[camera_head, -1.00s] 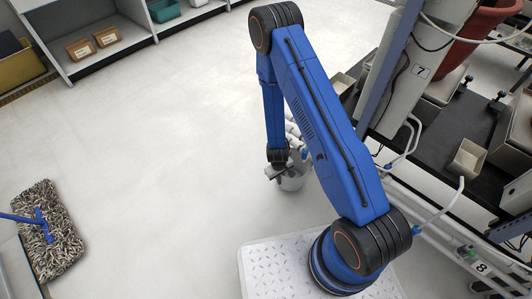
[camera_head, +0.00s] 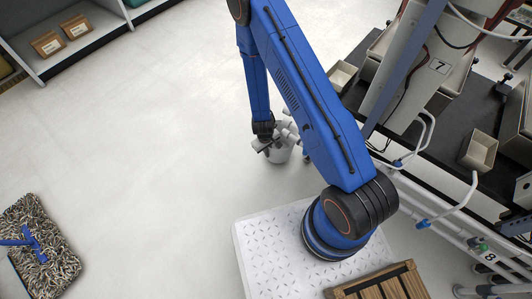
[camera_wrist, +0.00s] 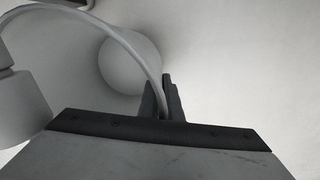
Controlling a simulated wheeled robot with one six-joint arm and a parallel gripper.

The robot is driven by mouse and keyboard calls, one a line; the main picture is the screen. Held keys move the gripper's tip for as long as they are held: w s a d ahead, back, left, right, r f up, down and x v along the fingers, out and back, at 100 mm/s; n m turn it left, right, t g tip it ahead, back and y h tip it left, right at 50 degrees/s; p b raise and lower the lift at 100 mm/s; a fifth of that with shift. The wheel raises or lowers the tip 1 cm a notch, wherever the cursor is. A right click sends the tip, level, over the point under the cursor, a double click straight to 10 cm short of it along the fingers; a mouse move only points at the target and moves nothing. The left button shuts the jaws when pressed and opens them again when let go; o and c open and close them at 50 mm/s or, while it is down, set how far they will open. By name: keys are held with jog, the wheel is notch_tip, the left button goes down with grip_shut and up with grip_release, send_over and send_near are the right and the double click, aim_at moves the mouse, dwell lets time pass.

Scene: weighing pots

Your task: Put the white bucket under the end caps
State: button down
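The white bucket (camera_head: 281,154) hangs low near the floor, just below my gripper (camera_head: 264,142) in the head view. In the wrist view the two dark fingers (camera_wrist: 163,104) are close together around the bucket's thin pale handle (camera_wrist: 116,24). The bucket's rounded grey-white side (camera_wrist: 130,68) shows behind the handle. White pipe ends, which look like the end caps (camera_head: 287,128), are close behind and right of the gripper, partly hidden by my arm. I cannot tell whether the bucket is directly beneath them.
A dark bench (camera_head: 408,150) with a grey column and small beige boxes (camera_head: 478,150) stands at the right. White pipes (camera_head: 450,215) run along its side. A mop (camera_head: 38,245) lies at the lower left, and a shelf with cardboard boxes (camera_head: 48,44) is at the upper left. Open floor lies left of the bucket.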

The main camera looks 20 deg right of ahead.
jog(key=shift+w, duration=0.35)
jog(key=shift+w+f, duration=0.1)
jog(key=shift+f, duration=1.65)
jog(key=shift+f, duration=0.15)
jog(key=c, duration=2)
grip_release()
jog(key=shift+s+a+r, duration=0.1)
jog(key=shift+a+r, duration=0.1)
jog(key=shift+r, duration=1.8)
jog(key=shift+s+a+r, duration=0.15)
jog(key=shift+a+r, duration=0.05)
jog(key=shift+r, duration=1.85)
jog(key=shift+s+a+r, duration=0.1)
jog(key=shift+a+r, duration=0.1)
jog(key=shift+r, duration=1.8)
